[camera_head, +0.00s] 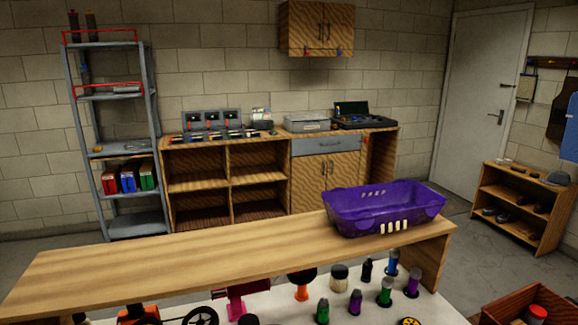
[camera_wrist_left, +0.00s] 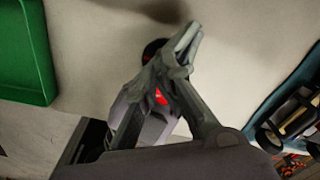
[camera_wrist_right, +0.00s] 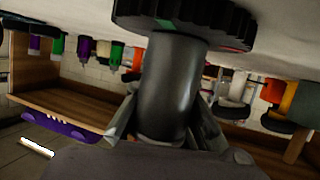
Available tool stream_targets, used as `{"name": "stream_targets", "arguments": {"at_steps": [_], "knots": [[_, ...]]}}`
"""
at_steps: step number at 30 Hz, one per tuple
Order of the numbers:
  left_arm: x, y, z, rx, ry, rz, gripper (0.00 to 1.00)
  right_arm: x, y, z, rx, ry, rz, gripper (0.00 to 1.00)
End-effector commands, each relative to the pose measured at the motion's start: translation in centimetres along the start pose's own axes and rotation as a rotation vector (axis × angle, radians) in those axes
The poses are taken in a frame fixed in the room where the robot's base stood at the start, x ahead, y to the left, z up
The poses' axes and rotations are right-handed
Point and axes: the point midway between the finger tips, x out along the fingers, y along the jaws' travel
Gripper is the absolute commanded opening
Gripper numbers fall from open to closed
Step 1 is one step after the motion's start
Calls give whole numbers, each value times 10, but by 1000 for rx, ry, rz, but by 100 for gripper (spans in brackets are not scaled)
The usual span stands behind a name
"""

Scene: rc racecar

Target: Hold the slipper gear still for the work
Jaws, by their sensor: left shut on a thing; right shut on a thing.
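In the right wrist view my right gripper (camera_wrist_right: 165,140) is shut around a dark grey upright cylinder (camera_wrist_right: 172,85). A wide black disc with a toothed rim (camera_wrist_right: 185,14) joins the cylinder's far end, close to the white tabletop. I cannot tell for sure whether this is the slipper gear. In the left wrist view my left gripper (camera_wrist_left: 190,40) has its fingers together on a small black and red thing (camera_wrist_left: 160,97), mostly hidden behind them. A dark rounded part (camera_wrist_left: 152,47) shows just beyond. Neither gripper shows in the head view.
In the head view a purple basket (camera_head: 345,215) stands on a raised wooden shelf (camera_head: 180,262). Several coloured bottles (camera_head: 356,302) stand on the white table in front of it. A wooden box (camera_head: 500,308) is at the lower right. A green tray (camera_wrist_left: 22,60) lies left in the left wrist view.

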Motion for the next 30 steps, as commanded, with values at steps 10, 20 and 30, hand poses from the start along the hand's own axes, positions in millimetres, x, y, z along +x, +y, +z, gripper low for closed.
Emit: {"name": "stream_targets", "arguments": {"at_steps": [10, 20, 30], "knots": [[7, 6, -12, 12, 15, 17, 0, 1, -1, 0, -3, 2, -3, 0], [7, 5, -14, 13, 17, 14, 0, 1, -2, 0, -3, 3, -5, 0], [7, 0, -14, 11, 19, 10, 0, 1, -3, -1, -2, 4, -8, 0]]}}
